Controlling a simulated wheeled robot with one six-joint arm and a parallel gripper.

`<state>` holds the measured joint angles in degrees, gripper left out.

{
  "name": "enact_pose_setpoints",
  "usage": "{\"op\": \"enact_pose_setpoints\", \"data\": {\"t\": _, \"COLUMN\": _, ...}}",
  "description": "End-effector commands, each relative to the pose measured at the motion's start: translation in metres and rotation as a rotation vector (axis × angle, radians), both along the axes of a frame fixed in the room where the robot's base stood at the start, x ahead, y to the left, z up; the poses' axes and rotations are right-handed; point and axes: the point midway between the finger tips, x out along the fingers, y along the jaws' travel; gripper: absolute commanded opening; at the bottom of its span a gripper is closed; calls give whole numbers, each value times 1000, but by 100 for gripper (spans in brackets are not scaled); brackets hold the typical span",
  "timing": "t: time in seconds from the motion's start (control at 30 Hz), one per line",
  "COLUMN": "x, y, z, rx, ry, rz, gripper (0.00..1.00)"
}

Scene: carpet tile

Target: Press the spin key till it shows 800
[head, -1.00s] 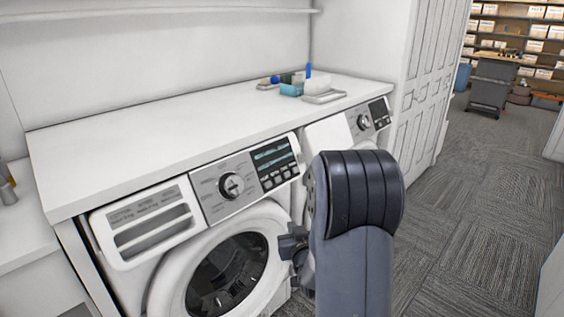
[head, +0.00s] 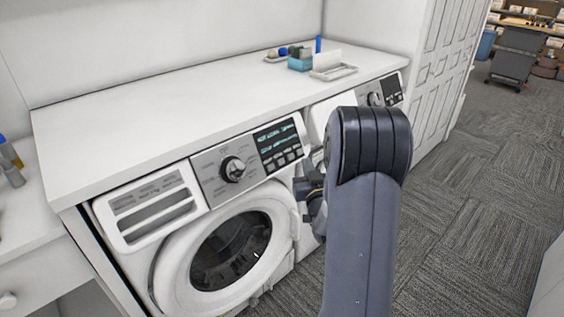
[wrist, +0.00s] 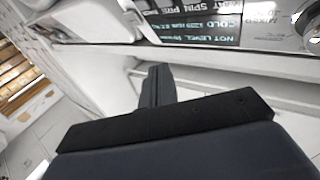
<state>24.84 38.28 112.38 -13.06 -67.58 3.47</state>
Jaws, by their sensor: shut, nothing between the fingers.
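The left washing machine (head: 130,203) has a grey panel with a dial (head: 233,169), a dark display (head: 276,138) and a row of dark keys (head: 284,158) below the display. The wrist view shows the display (wrist: 195,32) at its top edge, with "COLD" and "NOT LEVEL" lit. The spin key (wrist: 186,7) is labelled at that view's top edge; I cannot read the spin figure surely. My gripper (head: 308,188) is shut and empty, in front of the machine, right of and below the keys. Its fingertips (wrist: 156,72) appear apart from the panel in the wrist view.
A white counter (head: 160,105) covers the machines. A tray (head: 334,73) and small items stand on it at the back. A second machine (head: 376,92) stands to the right, partly behind my arm. Carpet floor (head: 470,180) is clear at the right.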

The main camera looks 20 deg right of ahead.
Motion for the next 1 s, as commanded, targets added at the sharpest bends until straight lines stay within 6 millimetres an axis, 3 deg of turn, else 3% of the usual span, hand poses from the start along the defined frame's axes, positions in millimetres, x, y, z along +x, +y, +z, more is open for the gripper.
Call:
{"op": "enact_pose_setpoints", "data": {"t": 0.53, "x": 58, "y": 22, "z": -36, "rx": 0, "ry": -1, "rz": 1, "gripper": 0}}
{"op": "enact_pose_setpoints", "data": {"t": 1.0, "x": 69, "y": 25, "z": -37, "rx": 0, "ry": 1, "rz": 0, "gripper": 0}}
